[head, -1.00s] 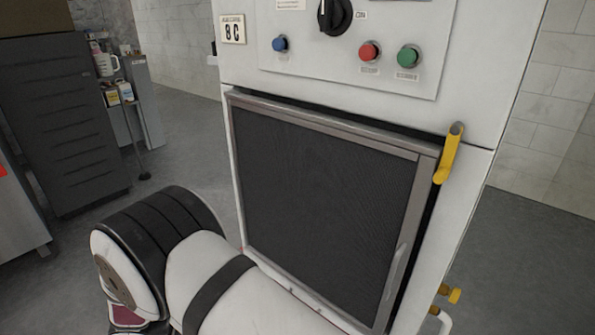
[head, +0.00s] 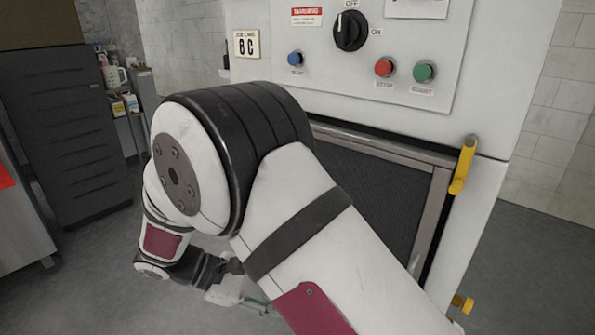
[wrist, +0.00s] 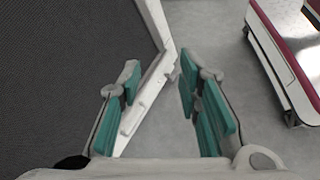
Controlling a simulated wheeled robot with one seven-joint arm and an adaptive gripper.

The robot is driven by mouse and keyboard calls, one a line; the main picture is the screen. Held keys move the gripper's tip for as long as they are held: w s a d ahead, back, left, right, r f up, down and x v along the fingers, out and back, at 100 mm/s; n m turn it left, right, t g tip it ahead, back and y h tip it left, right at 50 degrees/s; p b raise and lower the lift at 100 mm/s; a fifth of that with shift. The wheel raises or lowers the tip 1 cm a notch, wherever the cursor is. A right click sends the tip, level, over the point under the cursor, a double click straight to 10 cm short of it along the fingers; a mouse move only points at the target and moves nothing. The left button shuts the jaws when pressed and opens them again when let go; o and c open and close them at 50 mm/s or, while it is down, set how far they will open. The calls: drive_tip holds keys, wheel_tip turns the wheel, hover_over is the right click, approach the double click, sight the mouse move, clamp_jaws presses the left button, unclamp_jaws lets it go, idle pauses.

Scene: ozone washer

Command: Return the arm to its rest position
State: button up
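My arm (head: 310,225) is bent in front of the washer in the head view, its elbow raised high and hiding much of the dark door. My gripper (wrist: 158,78) shows in the wrist view with its two teal-padded fingers apart and nothing between them. In the head view the gripper is low, left of the forearm, small and partly hidden. In the wrist view, a dark panel (wrist: 65,60) with a pale edge lies to the left of and beyond the fingers. I cannot tell how far off it is.
The white washer (head: 490,95) has a black knob (head: 350,31), buttons and a yellow handle (head: 464,164). A dark drawer cabinet (head: 62,125) and a shelf with small items stand at left. Grey floor is open between the cabinet and washer.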

drive_tip(key=s+d+r+m+g+y, duration=0.2)
drive_tip(key=s+d+r+m+y, duration=0.15)
drive_tip(key=d+r, duration=0.55)
drive_tip(key=s+d+r+m+g+y, duration=0.1)
drive_tip(key=s+d+r+m+y, duration=0.3)
drive_tip(key=d+r, duration=0.5)
drive_tip(key=s+d+m+t+y, duration=0.15)
drive_tip(key=s+m, duration=0.25)
drive_tip(key=s, duration=0.5)
drive_tip(key=s+d+m+t+y, duration=0.1)
drive_tip(key=s+d+m+y, duration=0.25)
drive_tip(key=s, duration=0.65)
wheel_tip(320, 180, up, 40)
drive_tip(key=t+p, duration=0.4)
drive_tip(key=p, duration=3.4)
drive_tip(key=shift+w+h, duration=0.25)
drive_tip(key=shift+h, duration=0.1)
